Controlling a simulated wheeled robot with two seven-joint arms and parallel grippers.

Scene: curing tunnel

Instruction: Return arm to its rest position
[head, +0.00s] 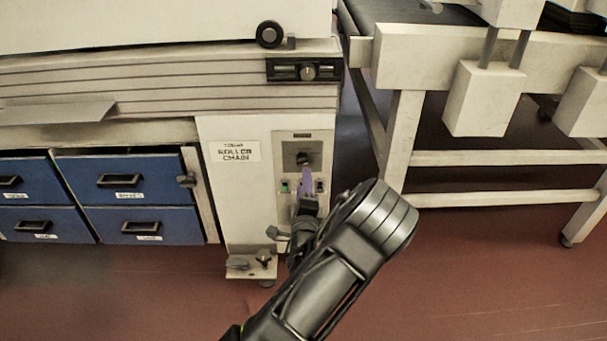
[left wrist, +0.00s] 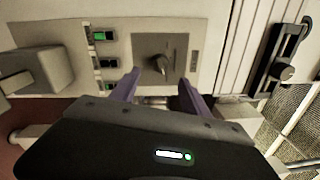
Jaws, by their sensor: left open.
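My left gripper (head: 307,183) reaches toward the control panel on the front of the white machine. In the left wrist view its two purple fingers (left wrist: 157,88) stand apart with nothing between them. A dark rotary knob (left wrist: 160,64) on a grey plate lies just beyond the fingertips; the knob also shows in the head view (head: 304,158). I cannot tell whether the fingers touch the panel. My left arm (head: 335,270) comes up from the bottom of the head view. My right gripper is not in view.
Green-lit switches (left wrist: 103,36) sit beside the knob. Blue drawers (head: 125,180) fill the machine's lower left. A small ledge (head: 250,265) juts out below the panel. A white-framed conveyor (head: 480,60) stands at the right. The red floor (head: 470,270) at lower right is clear.

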